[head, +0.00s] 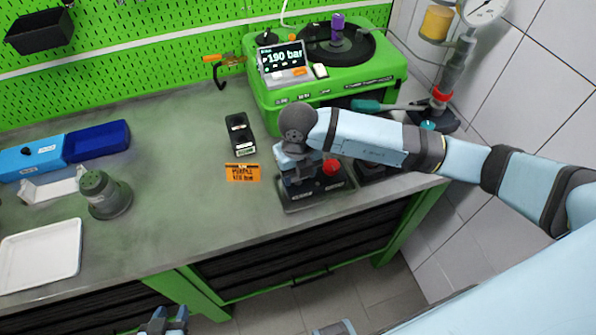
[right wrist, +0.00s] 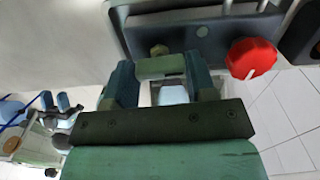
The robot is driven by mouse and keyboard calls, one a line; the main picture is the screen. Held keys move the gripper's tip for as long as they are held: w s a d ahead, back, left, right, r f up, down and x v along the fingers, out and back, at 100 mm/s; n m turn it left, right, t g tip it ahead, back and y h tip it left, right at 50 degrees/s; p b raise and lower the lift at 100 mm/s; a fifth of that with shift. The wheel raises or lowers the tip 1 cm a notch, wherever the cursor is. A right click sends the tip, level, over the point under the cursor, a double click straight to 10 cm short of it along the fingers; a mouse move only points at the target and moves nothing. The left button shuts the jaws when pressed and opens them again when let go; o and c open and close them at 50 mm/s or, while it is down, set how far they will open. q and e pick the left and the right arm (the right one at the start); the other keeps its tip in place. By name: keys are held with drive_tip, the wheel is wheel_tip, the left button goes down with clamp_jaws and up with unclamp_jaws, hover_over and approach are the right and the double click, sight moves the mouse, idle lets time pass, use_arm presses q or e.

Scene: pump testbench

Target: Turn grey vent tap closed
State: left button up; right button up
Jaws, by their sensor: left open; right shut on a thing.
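The grey vent tap (right wrist: 161,67) shows in the right wrist view as a short grey-green bar beside a small brass-coloured fitting (right wrist: 158,50). My right gripper (right wrist: 160,76) is shut on this bar, one finger at each end. In the head view my right gripper (head: 294,172) points down over the dark valve block (head: 318,196) and hides the tap. A red knob (head: 331,167) sits on the block, right of the gripper; it also shows in the right wrist view (right wrist: 252,58). My left gripper (head: 163,322) is open and empty at the bottom edge, in front of the bench.
A green test unit (head: 390,75) with a display reading 190 bar stands behind. A black device (head: 239,133) and an orange label (head: 242,173) lie left of the block. A grey-green cylinder (head: 106,195) and a white tray (head: 42,255) are further left. The bench middle is clear.

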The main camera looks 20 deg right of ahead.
drive_tip(key=shift+m, duration=0.4)
drive_tip(key=o, duration=0.9)
drive_tip(key=shift+o, duration=0.2)
wheel_tip(320, 180, up, 14)
drive_tip(key=b, duration=0.1)
drive_tip(key=shift+b, duration=0.35)
